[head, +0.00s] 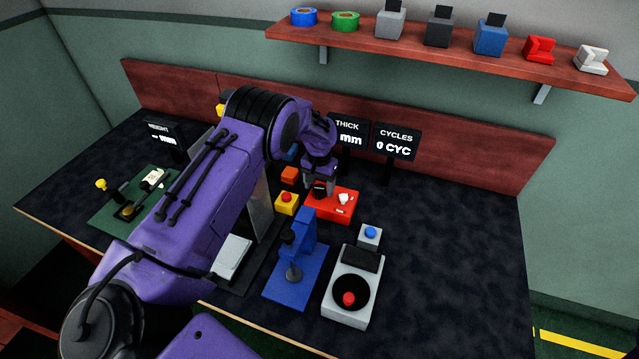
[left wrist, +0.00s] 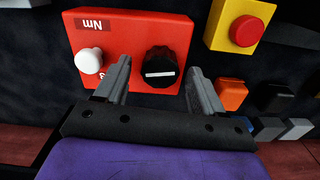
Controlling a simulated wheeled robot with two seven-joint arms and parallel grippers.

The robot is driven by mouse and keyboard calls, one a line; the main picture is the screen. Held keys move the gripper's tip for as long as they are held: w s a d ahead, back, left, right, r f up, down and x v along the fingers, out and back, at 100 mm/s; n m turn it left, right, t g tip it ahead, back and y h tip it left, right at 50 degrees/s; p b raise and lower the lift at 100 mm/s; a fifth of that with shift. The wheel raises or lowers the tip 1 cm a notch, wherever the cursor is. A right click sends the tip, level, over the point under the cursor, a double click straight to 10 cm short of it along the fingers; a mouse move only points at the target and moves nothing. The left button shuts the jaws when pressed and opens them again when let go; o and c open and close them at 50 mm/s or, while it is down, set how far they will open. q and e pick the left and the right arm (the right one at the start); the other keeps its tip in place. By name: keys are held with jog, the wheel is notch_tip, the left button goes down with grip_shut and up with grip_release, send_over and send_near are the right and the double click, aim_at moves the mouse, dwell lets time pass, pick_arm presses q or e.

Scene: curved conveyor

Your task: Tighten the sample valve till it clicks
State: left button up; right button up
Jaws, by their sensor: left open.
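A red box (head: 335,213) stands on the dark bench; it also shows in the left wrist view (left wrist: 120,25). It carries a white knob (left wrist: 89,60), a black knob (left wrist: 161,68) with a white line across its face, and a label ending in "Nm". Nothing seen is labelled as the sample valve, so I cannot tell which knob it is. My left gripper (head: 319,188) is over the left part of the red box. In the left wrist view it (left wrist: 160,78) is open, one finger on each side of the black knob, with gaps showing. My right gripper is not in view.
A yellow box with a red button (head: 287,202) stands close left of the red box. A blue press-like stand (head: 300,265) and a grey device (head: 350,290) are in front. Displays, one reading "CYCLES" (head: 397,142), stand behind. The bench at right (head: 460,240) is clear.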

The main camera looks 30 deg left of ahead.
pick_arm(q)
jog(key=shift+w+f, duration=0.1)
jog(key=shift+f, duration=0.25)
jog(key=shift+s+r, duration=0.2)
jog(key=shift+s, duration=0.15)
jog(key=shift+c, duration=0.4)
jog(key=c, duration=1)
jog(key=shift+w+f+m+b, duration=0.1)
jog(key=shift+f+m+b, duration=0.1)
jog(key=shift+m+b, duration=0.35)
jog(key=shift+m, duration=0.75)
jog(key=shift+r+m+b, duration=0.15)
jog(key=shift+m+b, duration=0.15)
jog(key=shift+m, duration=0.4)
jog(key=o, duration=1.1)
jog(key=shift+w, duration=0.1)
